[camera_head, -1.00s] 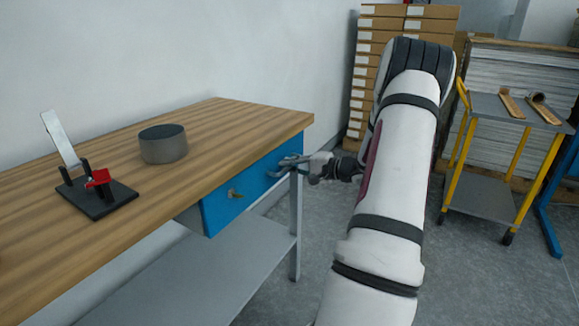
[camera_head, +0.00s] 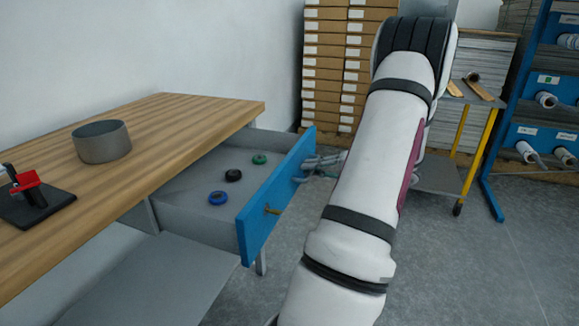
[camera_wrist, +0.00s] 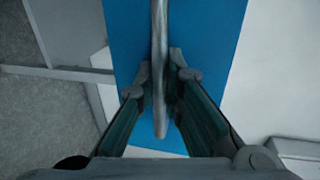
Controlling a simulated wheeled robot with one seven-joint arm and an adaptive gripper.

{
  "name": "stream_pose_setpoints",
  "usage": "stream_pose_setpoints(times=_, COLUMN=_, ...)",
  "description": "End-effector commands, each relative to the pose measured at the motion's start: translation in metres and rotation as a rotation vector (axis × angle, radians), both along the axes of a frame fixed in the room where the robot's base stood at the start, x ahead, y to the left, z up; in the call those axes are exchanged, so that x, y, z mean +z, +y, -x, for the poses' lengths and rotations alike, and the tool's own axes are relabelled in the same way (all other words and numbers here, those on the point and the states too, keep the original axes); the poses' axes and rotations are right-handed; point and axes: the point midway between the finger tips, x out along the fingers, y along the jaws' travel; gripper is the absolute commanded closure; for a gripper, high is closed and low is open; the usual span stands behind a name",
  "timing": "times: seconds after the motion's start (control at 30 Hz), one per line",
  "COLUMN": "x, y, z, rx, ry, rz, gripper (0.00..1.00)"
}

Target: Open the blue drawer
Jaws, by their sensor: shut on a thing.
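The blue drawer (camera_head: 262,217) is pulled out from under the wooden table, and its grey inside shows in the head view. A green, a black and a blue ring-like piece lie in it. My gripper (camera_head: 309,168) is at the far end of the drawer's blue front. In the wrist view my gripper (camera_wrist: 161,84) has its fingers on both sides of the metal handle (camera_wrist: 159,45), shut on it, with the blue front behind. My arm hides part of the gripper in the head view.
The wooden table (camera_head: 170,130) holds a grey cylinder (camera_head: 101,142) and a black stand with a red part (camera_head: 32,196). A yellow-legged cart (camera_head: 462,150) stands behind my arm. Grey floor lies right of the drawer.

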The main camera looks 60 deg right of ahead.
Motion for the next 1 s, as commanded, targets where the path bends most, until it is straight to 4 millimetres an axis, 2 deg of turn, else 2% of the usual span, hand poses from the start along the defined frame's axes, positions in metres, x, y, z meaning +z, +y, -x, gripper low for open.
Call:
stream_pose_setpoints(times=0.1, x=-0.002, y=-0.002, z=0.019, rx=-0.001, ry=0.002, rz=-0.001, gripper=1.00)
stream_pose_setpoints(times=0.3, x=-0.001, y=-0.003, z=0.037, rx=-0.001, ry=0.002, rz=-0.002, gripper=1.00)
stream_pose_setpoints(times=0.77, x=-0.001, y=-0.003, z=0.042, rx=0.002, ry=0.001, rz=-0.001, gripper=1.00)
stream_pose_setpoints(times=0.8, x=-0.001, y=-0.003, z=0.042, rx=0.002, ry=0.002, rz=-0.001, gripper=0.89)
stream_pose_setpoints(times=0.83, x=-0.001, y=-0.003, z=0.042, rx=0.002, ry=0.002, rz=-0.001, gripper=0.82)
stream_pose_setpoints(times=1.0, x=-0.001, y=-0.003, z=0.041, rx=0.001, ry=0.001, rz=-0.001, gripper=0.82)
